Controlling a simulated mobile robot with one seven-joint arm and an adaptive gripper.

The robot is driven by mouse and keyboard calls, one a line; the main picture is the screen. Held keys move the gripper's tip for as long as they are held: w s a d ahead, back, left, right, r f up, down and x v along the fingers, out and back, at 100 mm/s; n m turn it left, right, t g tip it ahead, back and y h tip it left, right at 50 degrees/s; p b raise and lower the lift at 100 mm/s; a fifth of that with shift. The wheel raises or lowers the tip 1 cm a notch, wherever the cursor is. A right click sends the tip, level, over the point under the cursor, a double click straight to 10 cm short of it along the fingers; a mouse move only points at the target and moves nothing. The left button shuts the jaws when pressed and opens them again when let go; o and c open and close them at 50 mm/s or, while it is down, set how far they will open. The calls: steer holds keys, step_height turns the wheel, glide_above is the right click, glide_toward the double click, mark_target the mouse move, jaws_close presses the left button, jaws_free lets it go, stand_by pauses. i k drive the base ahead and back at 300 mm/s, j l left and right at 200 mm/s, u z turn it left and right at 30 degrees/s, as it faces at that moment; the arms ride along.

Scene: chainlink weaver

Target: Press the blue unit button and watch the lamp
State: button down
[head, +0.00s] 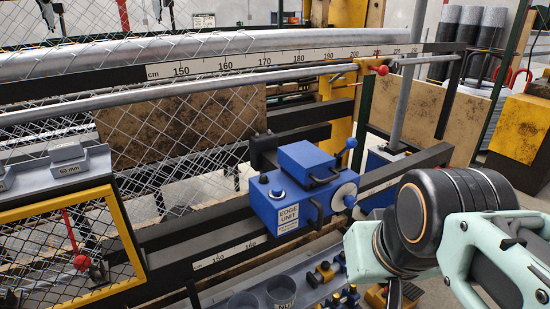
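The blue unit (262,209), labelled "EDGE UNIT", is mounted on the dark rail at the centre. Its left top carries a dark round knob or button (277,190) and a smaller pale round piece (264,178). I cannot tell which is the button or the lamp, and I see no clear glow. My gripper (520,255) seems to be the mint and grey linkage at the lower right, clear of the unit. Its fingertips are not visible, so its opening cannot be judged.
Chain-link mesh (190,120) hangs left of the unit, under a long pipe and a centimetre scale (250,63). A yellow frame (130,235) stands lower left. Grey cups (281,291) and small yellow-and-black parts sit below the unit. A red knob (381,70) is above right.

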mark_target(276, 190)
steer(key=j+z, duration=0.3)
steer(key=j, duration=0.15)
steer(key=k+j+z, duration=0.1)
steer(key=j+z, duration=0.2)
steer(key=j, duration=0.15)
steer(key=k+j+z, duration=0.1)
steer(key=j+z, duration=0.2)
steer(key=k+j+z, duration=0.2)
steer(key=i+u, duration=0.2)
